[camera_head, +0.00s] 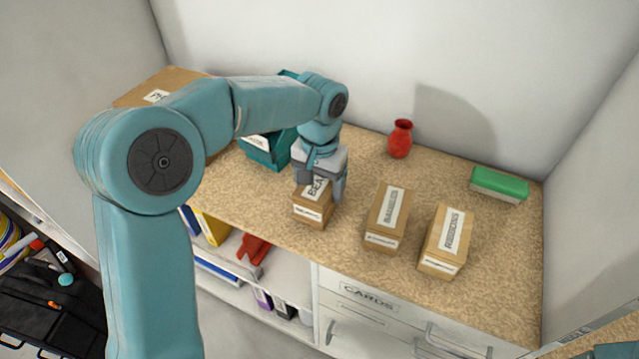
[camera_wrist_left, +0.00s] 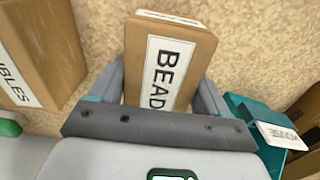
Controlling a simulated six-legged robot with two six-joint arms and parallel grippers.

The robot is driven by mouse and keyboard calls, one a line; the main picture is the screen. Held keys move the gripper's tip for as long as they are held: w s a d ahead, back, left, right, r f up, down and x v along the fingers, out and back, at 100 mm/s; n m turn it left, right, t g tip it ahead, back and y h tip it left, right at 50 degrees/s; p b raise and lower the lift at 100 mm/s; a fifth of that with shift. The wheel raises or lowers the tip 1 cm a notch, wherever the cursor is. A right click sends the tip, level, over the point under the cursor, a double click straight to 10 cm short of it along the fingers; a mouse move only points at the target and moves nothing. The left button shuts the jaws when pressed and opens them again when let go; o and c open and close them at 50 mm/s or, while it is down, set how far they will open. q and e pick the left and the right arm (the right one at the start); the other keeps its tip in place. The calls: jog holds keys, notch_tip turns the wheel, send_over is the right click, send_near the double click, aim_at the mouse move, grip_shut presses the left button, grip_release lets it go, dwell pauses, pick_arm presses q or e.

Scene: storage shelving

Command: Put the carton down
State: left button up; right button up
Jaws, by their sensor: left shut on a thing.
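The carton (camera_head: 313,212) is a small brown box with a white label reading BEA in the head view. In the left wrist view the carton (camera_wrist_left: 168,62) sits between the two fingers, its label reading BEAD. My left gripper (camera_head: 320,185) is shut on it from above, near the front edge of the speckled countertop (camera_head: 350,225). I cannot tell whether the carton's underside touches the countertop. My right gripper is not in view.
Two similar labelled cartons (camera_head: 388,217) (camera_head: 446,241) stand to the right. A red vase (camera_head: 400,139) and a green-topped block (camera_head: 499,185) are further back. A teal bin (camera_head: 266,150) stands behind the left gripper. Drawers (camera_head: 367,299) are below.

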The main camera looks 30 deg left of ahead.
pick_arm(q)
jog(key=shift+s, duration=0.1)
jog(key=shift+f, duration=0.2)
jog(key=o, duration=1.1)
jog(key=shift+r, duration=0.2)
notch_tip(320, 180, up, 12)
jog(key=shift+r+p, duration=0.1)
jog(key=shift+p, duration=0.45)
